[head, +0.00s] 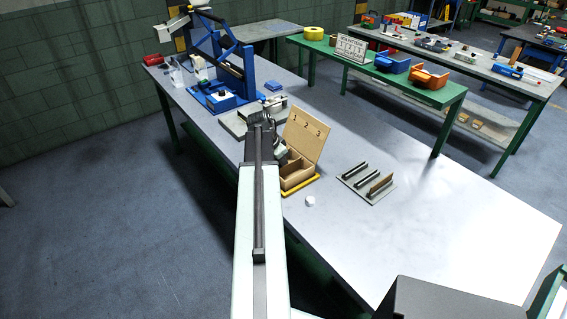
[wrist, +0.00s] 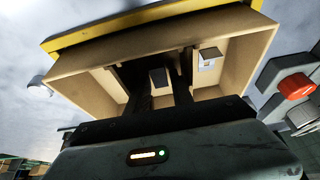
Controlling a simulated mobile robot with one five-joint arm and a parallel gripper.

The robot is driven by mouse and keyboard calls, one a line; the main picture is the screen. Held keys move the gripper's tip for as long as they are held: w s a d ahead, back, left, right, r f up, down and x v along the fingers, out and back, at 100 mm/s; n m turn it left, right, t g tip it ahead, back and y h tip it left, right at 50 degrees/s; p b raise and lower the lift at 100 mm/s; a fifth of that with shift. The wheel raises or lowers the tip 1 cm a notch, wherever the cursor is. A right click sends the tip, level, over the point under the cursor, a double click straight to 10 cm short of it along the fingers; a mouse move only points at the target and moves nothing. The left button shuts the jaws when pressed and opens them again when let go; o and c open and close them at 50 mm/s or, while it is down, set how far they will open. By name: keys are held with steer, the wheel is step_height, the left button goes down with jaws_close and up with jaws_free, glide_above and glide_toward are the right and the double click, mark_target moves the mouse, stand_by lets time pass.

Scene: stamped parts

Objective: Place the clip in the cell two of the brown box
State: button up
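The brown box (head: 297,178) stands open on the metal table, with its raised back panel (head: 306,137) marked 1, 2, 3. In the wrist view, the box's pale walls (wrist: 250,52) surround its cells. My gripper (head: 262,120) is over the box in the head view, where its fingertips are hidden. In the wrist view, my gripper's dark fingers (wrist: 164,76) reach into the middle of the box, either side of a small greyish block (wrist: 160,78), apparently the clip. I cannot tell whether they press on it. A similar small block (wrist: 210,58) shows right of the fingers.
A yellow strip (head: 301,187) runs along the box's base. A small white round piece (head: 310,201) and a grey plate (head: 383,194) with upright bars lie to the right. A blue frame machine (head: 222,75) stands behind. The table's right front is clear.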

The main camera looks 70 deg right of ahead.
steer(key=p+v, duration=1.1)
steer(key=v, duration=0.1)
steer(key=shift+w+a, duration=0.1)
steer(key=shift+a, duration=0.05)
steer(key=w+a+f+n+t+y, duration=0.15)
steer(key=w+a+n, duration=0.85)
steer(key=w+a, duration=1.3)
steer(key=w+a+n, duration=0.2)
steer(key=a+n, duration=0.3)
steer(key=a, duration=0.8)
steer(key=w+a+n+y, duration=0.1)
steer(key=a+n, duration=0.3)
steer(key=a, duration=0.9)
steer(key=w+a+n+y, duration=0.1)
steer(key=a+n, duration=0.4)
steer(key=a, duration=0.8)
steer(key=shift+w+a+n+t, duration=0.25)
steer(key=shift+w+t, duration=0.2)
steer(key=shift+w, duration=0.4)
